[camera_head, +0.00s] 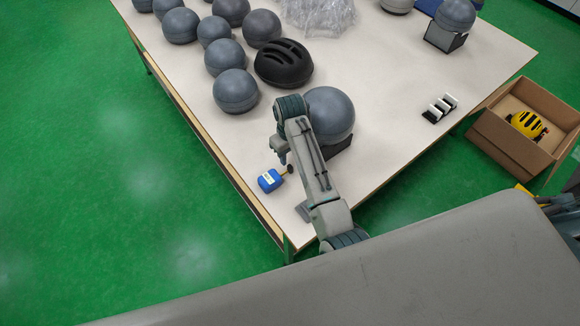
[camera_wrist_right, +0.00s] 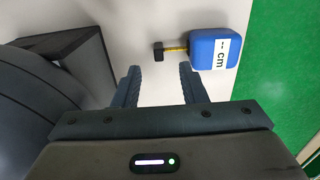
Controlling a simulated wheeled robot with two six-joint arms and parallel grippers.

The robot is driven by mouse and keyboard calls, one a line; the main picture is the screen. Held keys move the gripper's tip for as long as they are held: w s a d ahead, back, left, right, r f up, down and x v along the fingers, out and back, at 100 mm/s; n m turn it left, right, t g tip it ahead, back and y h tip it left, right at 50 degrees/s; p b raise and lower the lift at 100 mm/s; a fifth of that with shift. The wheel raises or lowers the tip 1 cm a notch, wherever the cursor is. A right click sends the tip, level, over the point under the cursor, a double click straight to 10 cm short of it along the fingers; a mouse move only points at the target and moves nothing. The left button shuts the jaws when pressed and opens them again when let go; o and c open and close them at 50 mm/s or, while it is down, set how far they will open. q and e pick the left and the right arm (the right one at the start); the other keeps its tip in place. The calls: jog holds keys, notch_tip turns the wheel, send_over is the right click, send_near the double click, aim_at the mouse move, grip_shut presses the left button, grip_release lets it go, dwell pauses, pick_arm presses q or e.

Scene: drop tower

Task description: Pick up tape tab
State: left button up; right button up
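A blue tape measure (camera_head: 270,180) with a white label lies on the table near its front corner. A short yellow strip of tape sticks out of it and ends in a black tab (camera_wrist_right: 158,51); the tab also shows in the head view (camera_head: 289,169). In the right wrist view the blue body (camera_wrist_right: 228,65) is at the upper right. My right gripper (camera_wrist_right: 160,70) is open and empty, with the tab just beyond and between its fingertips, apart from them. In the head view my right gripper (camera_head: 283,157) hangs above the tab. My left gripper is not in view.
A grey ball (camera_head: 331,112) on a dark stand is close beside my right arm. Several grey balls and a black helmet (camera_head: 283,65) stand farther back on the table (camera_head: 390,80). A cardboard box (camera_head: 510,145) with a yellow helmet (camera_head: 527,124) is at the right.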

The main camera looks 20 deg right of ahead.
aim_at(290, 166)
jog(key=shift+f, duration=0.75)
jog(key=shift+w+f+p, duration=0.1)
jog(key=shift+f+p, duration=0.15)
jog(key=shift+p, duration=0.1)
notch_tip(290, 166, down, 4)
jog(key=shift+w+p, duration=0.15)
jog(key=shift+p, duration=0.7)
jog(key=shift+f, duration=0.35)
jog(key=shift+c, duration=0.2)
jog(key=c, duration=0.8)
